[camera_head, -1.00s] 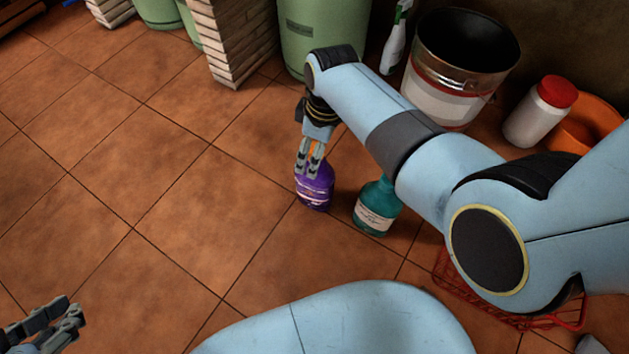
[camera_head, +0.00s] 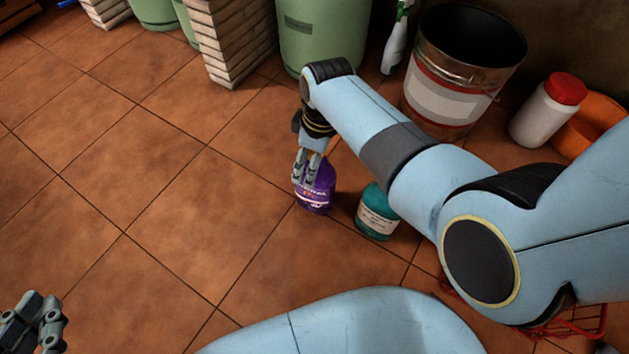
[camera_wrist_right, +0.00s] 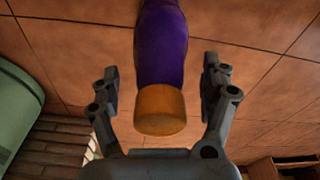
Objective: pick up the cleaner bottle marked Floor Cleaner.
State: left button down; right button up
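A purple bottle (camera_head: 317,192) with a pale label stands on the tiled floor in the head view; the label is too small to read. In the right wrist view the purple bottle (camera_wrist_right: 163,45) shows its orange cap (camera_wrist_right: 160,110) between the fingers. My right gripper (camera_head: 306,175) is at the bottle's upper part, with its fingers (camera_wrist_right: 160,85) open on either side and gaps to the cap. A teal bottle (camera_head: 376,213) with a white label stands just right of it, its top hidden by my right arm. My left gripper (camera_head: 48,322) is empty with fingers apart at the lower left.
A metal bucket (camera_head: 440,95), a spray bottle (camera_head: 396,45), a white jar with red lid (camera_head: 540,118) and an orange bowl (camera_head: 600,105) stand behind. A green cylinder (camera_head: 322,35) and brick pillar (camera_head: 235,40) are at the back. A red basket (camera_head: 575,325) is lower right. The left floor is clear.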

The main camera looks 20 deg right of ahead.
grip_shut()
dwell(0.3)
jog(key=shift+r, duration=0.15)
